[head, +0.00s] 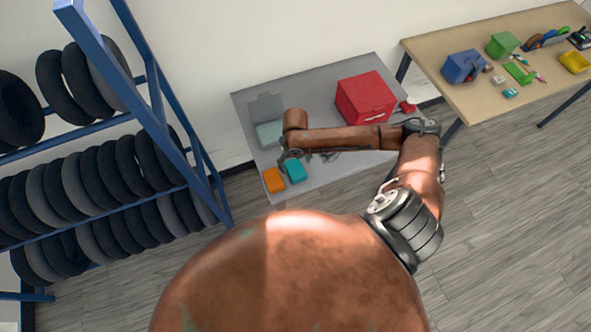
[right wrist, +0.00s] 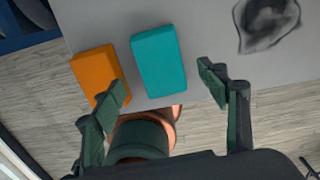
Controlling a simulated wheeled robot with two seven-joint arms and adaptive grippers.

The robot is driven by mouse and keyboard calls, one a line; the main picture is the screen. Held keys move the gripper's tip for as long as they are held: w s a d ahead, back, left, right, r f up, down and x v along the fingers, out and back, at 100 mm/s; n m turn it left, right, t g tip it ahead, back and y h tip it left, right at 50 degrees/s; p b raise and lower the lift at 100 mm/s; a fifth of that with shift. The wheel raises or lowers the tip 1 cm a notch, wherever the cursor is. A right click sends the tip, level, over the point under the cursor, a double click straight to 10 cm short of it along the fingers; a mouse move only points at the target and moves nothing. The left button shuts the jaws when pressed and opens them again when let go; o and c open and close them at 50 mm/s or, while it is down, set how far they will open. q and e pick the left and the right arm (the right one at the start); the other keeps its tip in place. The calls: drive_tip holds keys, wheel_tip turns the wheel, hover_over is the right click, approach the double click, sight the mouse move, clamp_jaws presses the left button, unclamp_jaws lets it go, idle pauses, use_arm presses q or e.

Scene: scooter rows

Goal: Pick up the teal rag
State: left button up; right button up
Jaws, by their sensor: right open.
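The teal rag (head: 295,171) is a flat, folded, rounded rectangle lying on the front left part of the grey table. In the right wrist view, the teal rag (right wrist: 159,62) lies ahead of my open right gripper (right wrist: 166,88), within the span between its two fingers. My right gripper (head: 289,156) hangs over the table just by the rag in the head view, with nothing held. My left gripper is in neither view.
An orange block (head: 273,180) lies close to the left of the rag. A dark grey crumpled cloth (right wrist: 268,22) lies to its right. A red box (head: 365,98) and a pale grey-green container (head: 269,133) stand on the grey table (head: 320,185). A blue tyre rack (head: 160,120) stands left.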

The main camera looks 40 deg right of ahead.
sight(296, 168)
drive_tip(key=shift+d+f, duration=0.15)
drive_tip(key=shift+f, duration=1.65)
drive_tip(key=shift+c, duration=0.5)
drive_tip(key=c, duration=1)
drive_tip(key=shift+w+r, duration=0.1)
